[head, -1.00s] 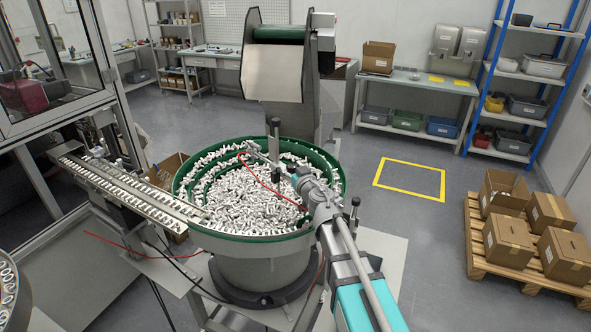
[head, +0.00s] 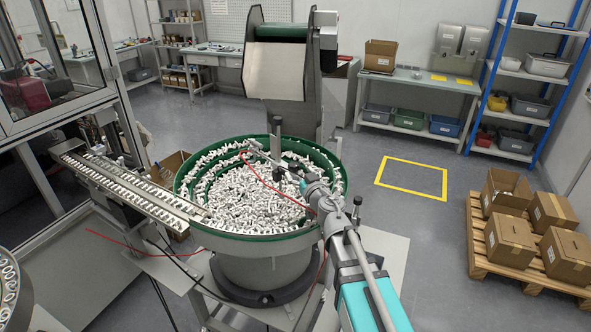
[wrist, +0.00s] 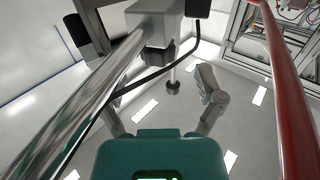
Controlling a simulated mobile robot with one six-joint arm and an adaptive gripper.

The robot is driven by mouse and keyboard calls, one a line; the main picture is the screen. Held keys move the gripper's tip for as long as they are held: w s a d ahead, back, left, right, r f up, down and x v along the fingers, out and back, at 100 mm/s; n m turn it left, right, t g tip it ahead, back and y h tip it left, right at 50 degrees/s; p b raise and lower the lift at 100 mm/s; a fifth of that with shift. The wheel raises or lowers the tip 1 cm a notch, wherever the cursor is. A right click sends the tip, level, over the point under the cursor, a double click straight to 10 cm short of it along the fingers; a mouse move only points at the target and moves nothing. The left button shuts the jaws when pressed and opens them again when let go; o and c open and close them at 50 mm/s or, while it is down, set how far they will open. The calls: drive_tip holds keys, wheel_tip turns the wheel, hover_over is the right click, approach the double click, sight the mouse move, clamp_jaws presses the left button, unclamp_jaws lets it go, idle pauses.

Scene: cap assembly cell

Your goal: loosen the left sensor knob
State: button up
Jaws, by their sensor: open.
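In the wrist view a small dark knob (wrist: 172,88) hangs on a thin bright shaft under a grey clamp block (wrist: 152,24). I cannot tell surely whether it is the left sensor knob. My gripper (wrist: 154,82) is open, its fingers spread to either side of this shaft in the picture; the left finger is partly hidden by a shiny rod. No contact shows. In the head view my gripper (head: 288,168) is over the right part of the bowl, close to a dark upright post (head: 277,140). The knobs are too small to tell apart there.
The green-rimmed feeder bowl (head: 250,238) is full of small white parts. A red cable (head: 262,182) loops over it. A shiny rod (wrist: 85,95) and a red tube (wrist: 285,80) pass close to my gripper. A linear track (head: 130,190) lies at left.

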drive_tip(key=shift+v, duration=1.7)
drive_tip(key=shift+a, duration=0.1)
drive_tip(key=shift+w+a+m+t+h, duration=0.2)
drive_tip(key=shift+a+m+t+h, duration=0.5)
drive_tip(key=shift+a+m+h, duration=0.7)
drive_tip(key=m+h, duration=0.6)
drive_tip(key=h, duration=0.4)
approach(292, 170)
drive_tip(key=shift+s+a+f+h, duration=0.1)
drive_tip(key=shift+s+a+h, duration=0.2)
drive_tip(key=shift+s, duration=0.15)
drive_tip(key=shift+s+a+f+h, duration=0.1)
drive_tip(key=shift+s+a+h, duration=0.15)
drive_tip(key=shift+s, duration=0.25)
drive_tip(key=shift+w, duration=0.2)
drive_tip(key=x, duration=1.3)
drive_tip(key=shift+w+d+r, duration=0.1)
drive_tip(key=shift+w, duration=0.2)
